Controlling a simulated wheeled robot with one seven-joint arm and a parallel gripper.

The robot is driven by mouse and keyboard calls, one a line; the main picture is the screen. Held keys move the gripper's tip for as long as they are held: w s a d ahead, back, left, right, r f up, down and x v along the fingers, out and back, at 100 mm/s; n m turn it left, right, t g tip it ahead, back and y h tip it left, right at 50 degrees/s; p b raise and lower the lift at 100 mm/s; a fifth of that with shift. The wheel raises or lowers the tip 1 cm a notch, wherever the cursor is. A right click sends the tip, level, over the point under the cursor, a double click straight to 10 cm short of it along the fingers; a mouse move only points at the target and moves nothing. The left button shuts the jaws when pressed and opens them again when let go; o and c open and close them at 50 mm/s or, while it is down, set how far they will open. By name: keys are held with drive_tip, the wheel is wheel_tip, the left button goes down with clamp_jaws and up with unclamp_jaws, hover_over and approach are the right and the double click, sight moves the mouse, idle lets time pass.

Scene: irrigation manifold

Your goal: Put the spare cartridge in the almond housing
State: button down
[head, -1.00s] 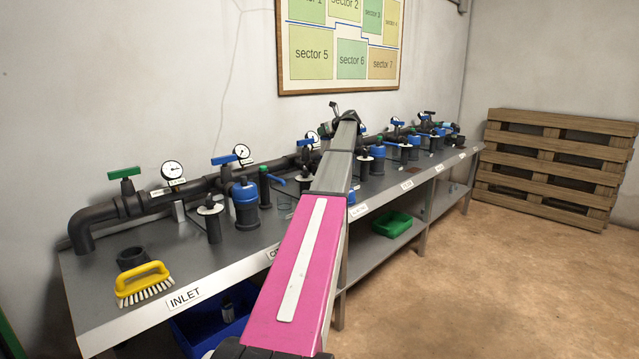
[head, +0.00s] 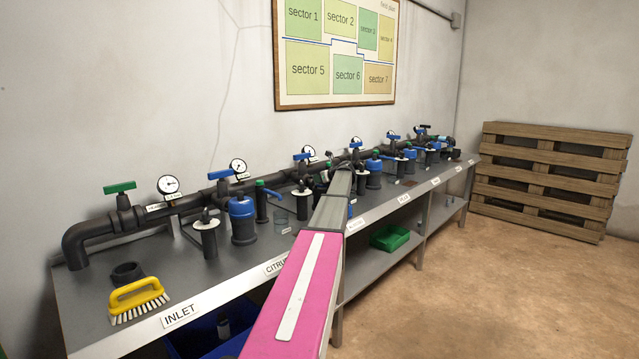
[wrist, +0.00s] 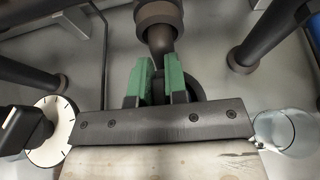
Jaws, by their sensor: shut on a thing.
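In the wrist view my gripper (wrist: 159,82) has its green fingers closed on a dark, narrow part (wrist: 160,45) below a wider brownish-black collar. I cannot tell from this whether it is the spare cartridge. In the head view my arm hides most of the gripper's surroundings near the middle of the bench. Black housings with blue tops stand along the bench, one left of my arm (head: 242,218) and one right of it (head: 374,170). The bench labels past CITRUS are too small to read surely, so I cannot tell which housing is almond.
A black pipe with valves and gauges runs along the back of the bench (head: 75,300). A yellow brush (head: 138,300) lies at the near left end. A clear glass (wrist: 287,130) stands right of my gripper. A green tray (head: 390,238) sits on the shelf below.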

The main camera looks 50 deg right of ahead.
drive_tip(key=shift+f, duration=0.7)
drive_tip(key=c, duration=1.1)
unclamp_jaws()
drive_tip(key=shift+f, duration=0.15)
drive_tip(key=shift+c, duration=0.2)
drive_tip(key=shift+s+r, duration=0.15)
drive_tip(key=shift+r, duration=0.05)
drive_tip(key=v, duration=1.1)
drive_tip(key=shift+s+r, duration=0.2)
drive_tip(key=shift+s, duration=0.1)
